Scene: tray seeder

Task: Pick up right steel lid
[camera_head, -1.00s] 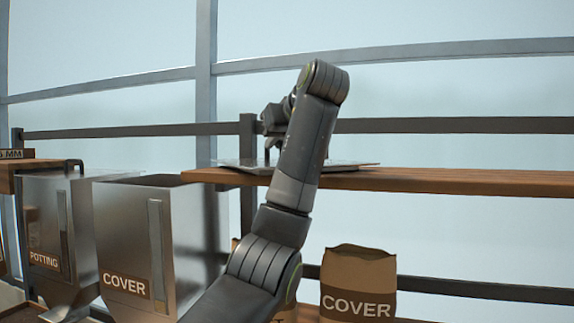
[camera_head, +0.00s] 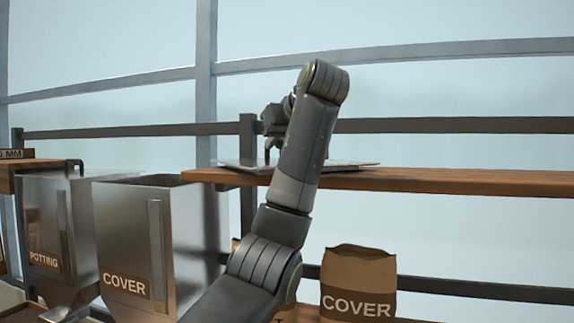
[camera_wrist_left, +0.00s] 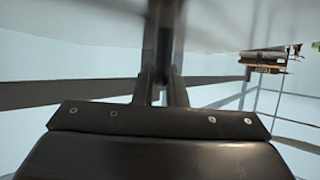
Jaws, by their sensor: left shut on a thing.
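The steel lid (camera_head: 346,166) is a thin grey plate lying flat on the wooden shelf, partly hidden behind my left arm. My left gripper (camera_head: 268,160) points down onto the lid from above, with its fingertips at the plate. In the left wrist view its fingers (camera_wrist_left: 162,88) are close together around a narrow dark part, which I take to be the lid's handle. The lid's pale grey surface (camera_wrist_left: 235,22) fills the top of that view, blurred. The grip itself is mostly hidden in the head view. My right gripper does not show.
The wooden shelf (camera_head: 450,181) runs to the right, clear beyond the lid. Below left stand an open steel COVER hopper (camera_head: 125,235) and a POTTING hopper (camera_head: 40,215). A brown COVER bag (camera_head: 359,275) stands under the shelf. Dark rails run behind.

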